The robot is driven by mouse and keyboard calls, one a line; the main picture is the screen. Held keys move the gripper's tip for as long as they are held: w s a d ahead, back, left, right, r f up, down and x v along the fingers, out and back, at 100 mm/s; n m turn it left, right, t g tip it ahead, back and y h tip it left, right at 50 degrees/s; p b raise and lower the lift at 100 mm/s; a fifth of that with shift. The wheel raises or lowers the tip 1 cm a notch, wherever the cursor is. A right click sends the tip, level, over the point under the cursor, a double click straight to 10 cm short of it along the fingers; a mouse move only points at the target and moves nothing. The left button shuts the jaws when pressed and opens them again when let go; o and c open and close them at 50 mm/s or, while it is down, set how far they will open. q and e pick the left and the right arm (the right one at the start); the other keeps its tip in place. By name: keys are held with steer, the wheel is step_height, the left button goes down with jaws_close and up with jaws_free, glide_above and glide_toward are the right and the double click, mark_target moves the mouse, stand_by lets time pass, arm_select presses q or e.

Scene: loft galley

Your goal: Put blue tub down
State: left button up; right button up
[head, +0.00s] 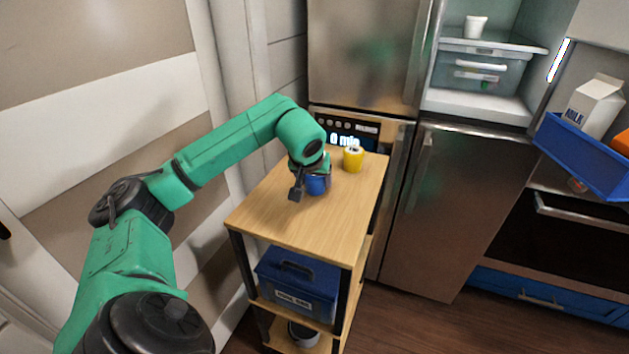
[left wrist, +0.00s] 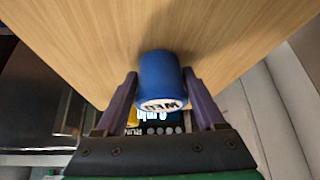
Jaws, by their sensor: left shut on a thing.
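The blue tub (head: 318,186) is at the top of the wooden trolley (head: 290,222), partly hidden by my left gripper (head: 306,186) in the head view. In the left wrist view the blue tub (left wrist: 160,72) shows a white label with dark lettering, and the two fingers of my left gripper (left wrist: 160,80) close on its sides. The tub is at or very near the wooden surface; I cannot tell whether it touches. My right gripper is not in view.
A yellow mug (head: 353,161) stands on the trolley top behind the tub, to the right. The trolley's front top is clear. A blue toolbox (head: 297,285) sits on the shelf below. A steel fridge (head: 437,215) stands at the right. A blue bin (head: 585,158) holds a milk carton (head: 597,105).

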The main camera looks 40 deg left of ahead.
arm_select(q)
steer(key=o, duration=1.5)
steer(key=shift+f, duration=0.1)
steer(key=shift+r, duration=0.25)
steer(key=p+v, duration=0.1)
steer(key=v, duration=1.1)
steer(key=shift+f+p, duration=0.1)
steer(key=shift+p, duration=0.25)
